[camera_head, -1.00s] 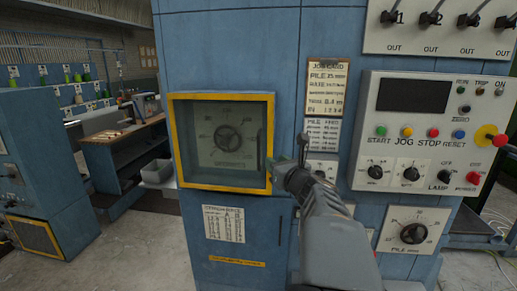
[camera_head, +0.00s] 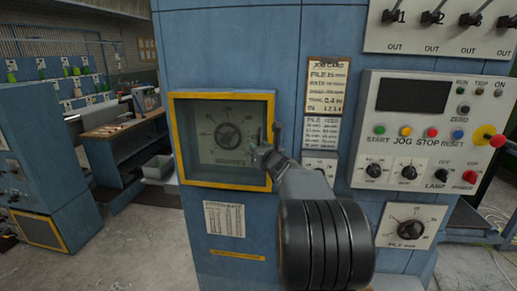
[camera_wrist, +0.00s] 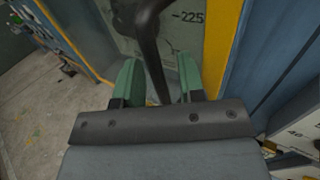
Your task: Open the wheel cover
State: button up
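The wheel cover (camera_head: 178,150) is a clear panel in a yellow frame on the blue cabinet. It looks closed, with a dark handwheel (camera_head: 228,135) on a dial behind it. My gripper (camera_head: 264,150) is at the right side of the cover, in front of its handle. In the wrist view, the dark bar handle (camera_wrist: 152,55) runs between the two green fingers of my gripper (camera_wrist: 160,82). The fingers stand apart, with gaps seen on the handle's sides. The handle is mostly hidden by my gripper in the head view.
A control panel (camera_head: 425,105) with buttons, knobs and a red-yellow stop knob (camera_head: 484,133) is to the right. A pile dial (camera_head: 408,225) is below it. A job card (camera_head: 328,85) hangs above my arm. Open floor (camera_head: 120,245) lies to the left, before a workbench (camera_head: 125,130).

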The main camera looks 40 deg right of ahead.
grip_shut()
dwell(0.5)
